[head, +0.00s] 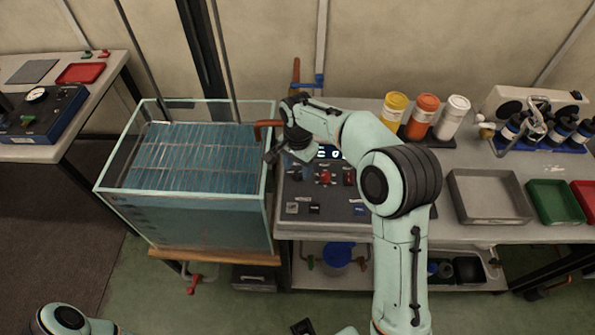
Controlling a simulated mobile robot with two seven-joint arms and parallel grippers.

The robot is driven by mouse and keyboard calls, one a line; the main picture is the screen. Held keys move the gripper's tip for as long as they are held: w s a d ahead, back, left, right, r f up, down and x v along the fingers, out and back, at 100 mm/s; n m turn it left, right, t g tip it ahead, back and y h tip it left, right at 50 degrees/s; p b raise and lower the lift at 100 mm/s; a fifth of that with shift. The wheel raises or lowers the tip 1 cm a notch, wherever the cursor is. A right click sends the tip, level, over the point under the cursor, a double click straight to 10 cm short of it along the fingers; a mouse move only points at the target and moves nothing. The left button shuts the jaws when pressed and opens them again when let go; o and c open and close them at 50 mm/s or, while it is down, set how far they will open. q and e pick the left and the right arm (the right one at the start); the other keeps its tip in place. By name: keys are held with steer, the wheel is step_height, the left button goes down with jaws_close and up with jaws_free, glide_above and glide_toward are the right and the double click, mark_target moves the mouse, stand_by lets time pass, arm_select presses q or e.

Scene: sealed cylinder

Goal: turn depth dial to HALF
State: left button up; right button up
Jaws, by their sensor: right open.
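A dark control panel (330,205) sits on the bench just right of the water tank. It carries a lit display (330,152), a red button (326,177), and several small controls and labels too small to read. I cannot pick out the depth dial; my right arm covers part of the panel. My right gripper (278,158) is open, at the panel's back left corner by the tank's right wall. I cannot tell whether it touches any control. Part of my left arm shows at the bottom left; its gripper is not in view.
The glass tank (192,212) holds blue-lined racks in water. Yellow, orange and white bottles (426,112) stand behind my right arm. Grey (487,216) and green (556,222) trays lie to the right. A blue box with a gauge (42,120) is on the left table.

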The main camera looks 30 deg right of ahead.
steer(key=shift+f, duration=1.05)
jaws_close()
